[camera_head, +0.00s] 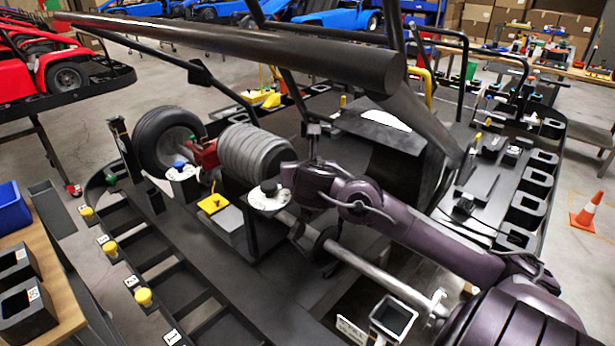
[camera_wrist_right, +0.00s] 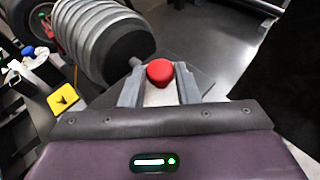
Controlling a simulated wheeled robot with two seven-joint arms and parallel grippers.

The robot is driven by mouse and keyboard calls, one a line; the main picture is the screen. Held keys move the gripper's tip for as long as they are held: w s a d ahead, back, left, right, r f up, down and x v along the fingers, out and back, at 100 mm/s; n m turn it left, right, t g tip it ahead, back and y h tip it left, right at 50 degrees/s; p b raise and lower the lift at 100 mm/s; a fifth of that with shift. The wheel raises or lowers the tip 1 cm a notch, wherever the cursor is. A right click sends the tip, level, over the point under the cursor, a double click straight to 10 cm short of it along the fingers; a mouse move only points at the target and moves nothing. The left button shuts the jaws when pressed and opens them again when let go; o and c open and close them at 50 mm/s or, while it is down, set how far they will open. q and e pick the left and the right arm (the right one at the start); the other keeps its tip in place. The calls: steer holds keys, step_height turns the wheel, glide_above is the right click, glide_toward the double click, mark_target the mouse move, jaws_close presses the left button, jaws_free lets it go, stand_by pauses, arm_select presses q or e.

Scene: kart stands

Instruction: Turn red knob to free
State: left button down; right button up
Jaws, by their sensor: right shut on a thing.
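The red knob (camera_wrist_right: 160,72) shows in the right wrist view between the two grey fingers of my right gripper (camera_wrist_right: 158,80), which is shut on it. A pale surface shows just below the knob, between the fingers. In the head view my right arm reaches in from the lower right, and my right gripper (camera_head: 270,187) is over a white round dial plate (camera_head: 267,203). The red knob itself is hidden there, and I cannot read its setting. My left gripper is not in view.
A blue knob (camera_head: 179,163) on another white dial and a yellow plate (camera_head: 213,204) are to the left. A thick black bar (camera_head: 250,45) crosses above. A metal rod (camera_head: 375,270) runs below my arm.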

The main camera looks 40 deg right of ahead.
steer(key=m+g+h, duration=0.2)
steer(key=shift+w+a+r+m, duration=0.15)
steer(key=shift+w+a+m, duration=0.05)
steer(key=shift+w+m, duration=0.1)
steer(key=shift+w+a+m+g+h, duration=0.15)
steer(key=shift+m+g+h, duration=0.75)
steer(key=shift+m+g, duration=0.45)
steer(key=shift+g, duration=0.35)
steer(key=o, duration=0.9)
steer(key=shift+o, duration=0.2)
